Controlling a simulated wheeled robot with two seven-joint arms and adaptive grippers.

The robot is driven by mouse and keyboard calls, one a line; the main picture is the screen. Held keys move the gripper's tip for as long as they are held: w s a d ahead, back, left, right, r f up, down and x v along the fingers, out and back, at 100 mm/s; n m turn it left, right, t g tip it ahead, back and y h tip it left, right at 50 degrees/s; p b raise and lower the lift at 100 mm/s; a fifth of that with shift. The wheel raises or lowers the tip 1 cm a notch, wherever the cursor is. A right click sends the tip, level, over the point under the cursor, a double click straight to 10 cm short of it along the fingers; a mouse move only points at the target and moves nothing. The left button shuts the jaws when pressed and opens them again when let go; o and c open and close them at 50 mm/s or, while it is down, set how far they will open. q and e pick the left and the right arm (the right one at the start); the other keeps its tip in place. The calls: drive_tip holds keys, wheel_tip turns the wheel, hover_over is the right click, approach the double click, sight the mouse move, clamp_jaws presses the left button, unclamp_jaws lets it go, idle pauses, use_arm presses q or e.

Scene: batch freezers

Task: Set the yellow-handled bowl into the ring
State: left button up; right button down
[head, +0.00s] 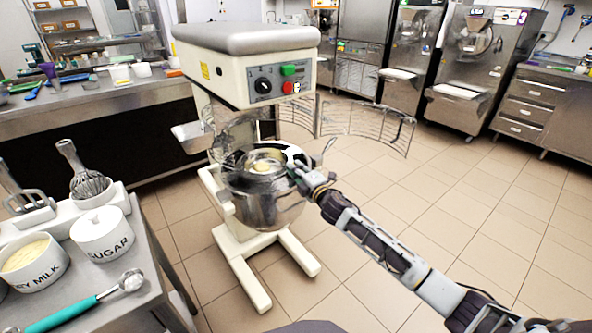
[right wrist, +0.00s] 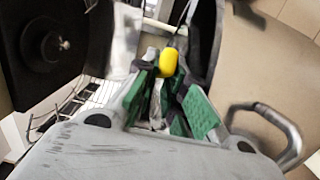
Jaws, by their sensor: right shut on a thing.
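The steel bowl (head: 268,203) is at the front of the cream floor mixer (head: 222,84), below its head and above the base legs. My right gripper (head: 303,180) is at the bowl's right rim. In the right wrist view, its green-padded fingers (right wrist: 168,98) are closed around the yellow handle (right wrist: 168,62). The bowl looks roughly upright. The ring is largely hidden behind the bowl, and I cannot tell whether the bowl rests in it or is apart from it. My left gripper is not in view.
An open wire guard (head: 368,124) sticks out right of the mixer. A steel table (head: 125,300) at left holds a sugar pot (head: 101,236), a milk pot (head: 32,262) and a teal-handled scoop (head: 72,312). Open tiled floor lies to the right.

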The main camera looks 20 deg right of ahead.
drive_tip(key=shift+r, duration=0.1)
drive_tip(key=c, duration=1.4)
unclamp_jaws()
drive_tip(key=shift+f, duration=0.25)
drive_tip(key=shift+s+f, duration=0.1)
drive_tip(key=shift+f, duration=0.15)
drive_tip(key=shift+s, duration=0.15)
drive_tip(key=shift+r+v, duration=0.15)
drive_tip(key=shift+v, duration=1.75)
drive_tip(key=shift+r+v, duration=0.15)
drive_tip(key=shift+v, duration=1.75)
drive_tip(key=shift+r+v, duration=0.15)
drive_tip(key=shift+v, duration=1.8)
